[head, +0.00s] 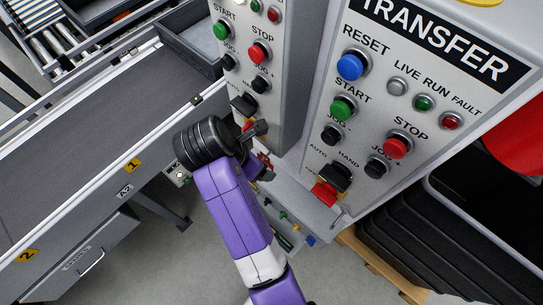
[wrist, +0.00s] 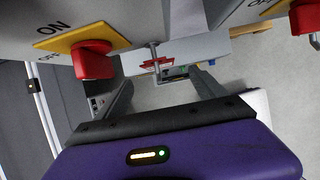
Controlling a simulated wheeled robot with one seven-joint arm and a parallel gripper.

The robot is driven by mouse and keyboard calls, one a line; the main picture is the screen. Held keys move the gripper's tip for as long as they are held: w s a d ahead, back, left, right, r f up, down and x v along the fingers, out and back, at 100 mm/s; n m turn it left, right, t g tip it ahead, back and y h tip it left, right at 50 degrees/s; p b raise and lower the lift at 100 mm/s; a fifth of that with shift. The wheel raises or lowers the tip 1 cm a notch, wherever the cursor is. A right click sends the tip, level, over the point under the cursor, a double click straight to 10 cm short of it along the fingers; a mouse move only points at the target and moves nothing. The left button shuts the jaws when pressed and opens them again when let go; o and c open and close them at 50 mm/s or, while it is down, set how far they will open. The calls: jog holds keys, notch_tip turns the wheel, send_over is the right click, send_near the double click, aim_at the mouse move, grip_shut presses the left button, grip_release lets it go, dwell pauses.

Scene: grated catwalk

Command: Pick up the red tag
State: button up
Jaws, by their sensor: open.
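The red tag (wrist: 157,63) is a small flat red piece with a pale mark, at a thin metal peg in the upper middle of the wrist view. My gripper (wrist: 163,82) is open, and in that view the tag shows between its two dark fingers. I cannot tell how far beyond the fingertips it lies; no contact shows. In the head view my gripper (head: 263,151) is beside the lower part of the middle control panel. A small red patch (head: 265,161) shows by the fingers there, perhaps the tag, mostly hidden.
A red switch knob (wrist: 92,60) on a yellow plate is close at left, another (wrist: 305,18) at right. The TRANSFER panel (head: 405,75) stands right of my arm, a conveyor (head: 75,135) left. Black stacked crates (head: 400,225) are at lower right.

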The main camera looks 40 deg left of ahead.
jog(key=p+x, duration=0.1)
jog(key=x, duration=0.6)
jog(key=shift+w, duration=0.2)
jog(key=c, duration=1.4)
jog(key=shift+r+p, duration=0.3)
jog(key=shift+p, duration=0.4)
